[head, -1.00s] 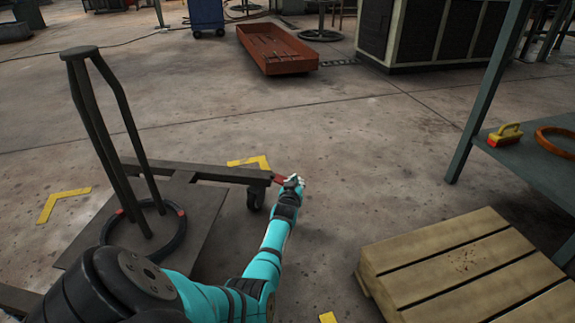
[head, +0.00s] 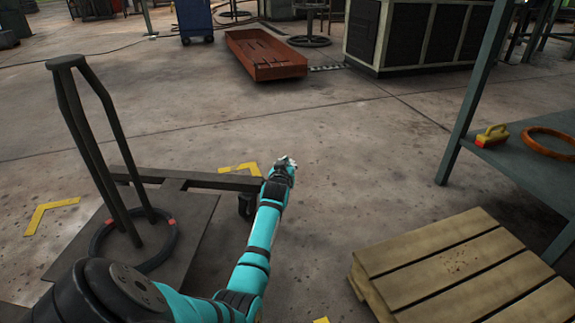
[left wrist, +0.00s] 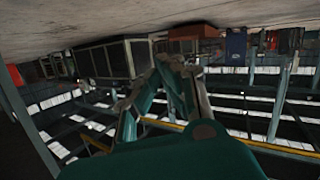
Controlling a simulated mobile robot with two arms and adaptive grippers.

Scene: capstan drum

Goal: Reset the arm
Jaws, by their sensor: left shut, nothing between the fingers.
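My left arm reaches forward from the bottom left of the head view. Its gripper (head: 287,161) is small there and held out in front of the cart's corner. In the left wrist view the two fingers (left wrist: 168,62) lean together, shut with nothing between them. My right gripper is not in view.
Open floor lies ahead.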

